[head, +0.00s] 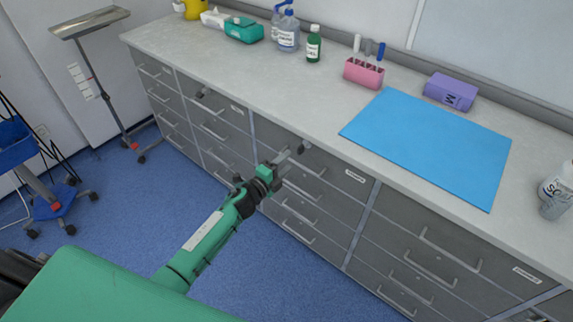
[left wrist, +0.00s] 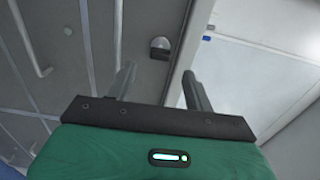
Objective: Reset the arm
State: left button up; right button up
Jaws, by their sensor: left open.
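My left arm comes in from the lower left in the head view. Its green and black gripper (head: 294,156) is in front of the grey drawer fronts, just below the countertop edge. In the left wrist view, the two fingers of the left gripper (left wrist: 159,76) are spread apart with nothing between them. A small rounded grey fitting (left wrist: 160,44) on the cabinet front lies beyond the fingertips. I cannot tell whether a finger touches the cabinet. My right gripper is not in view.
The pale countertop (head: 285,105) carries a blue mat (head: 430,145), a pink holder (head: 363,76), a purple box (head: 450,92) and several bottles. Drawers with bar handles (head: 299,230) line the front. A metal stand (head: 90,24) is at the left. The blue floor (head: 120,215) is open.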

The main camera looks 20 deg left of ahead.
pick_arm(q)
jog(key=s+a+f+n+g+y, duration=0.2)
jog(key=s+f+n, duration=0.2)
jog(key=s+f, duration=0.5)
jog(key=s+a+f+n+g+y, duration=0.1)
jog(key=s+f+n+g, duration=0.25)
jog(key=f, duration=0.95)
jog(key=s+a+f+n+g+y, duration=0.15)
jog(key=s+f+n, duration=0.25)
jog(key=s+f, duration=0.5)
jog(key=s+f+n+g, duration=0.2)
jog(key=s+f, duration=0.4)
jog(key=s, duration=0.6)
jog(key=s+f+n+g+y, duration=0.1)
jog(key=s+f+n+g, duration=0.2)
jog(key=s, duration=1)
jog(key=s+f+n+g, duration=0.3)
jog(key=s+f+g, duration=0.1)
jog(key=s+f, duration=0.6)
jog(key=s, duration=0.2)
jog(key=shift+s+d+y, duration=0.25)
jog(key=shift+s+y, duration=0.1)
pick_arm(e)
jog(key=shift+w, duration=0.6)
pick_arm(q)
jog(key=shift+w, duration=0.1)
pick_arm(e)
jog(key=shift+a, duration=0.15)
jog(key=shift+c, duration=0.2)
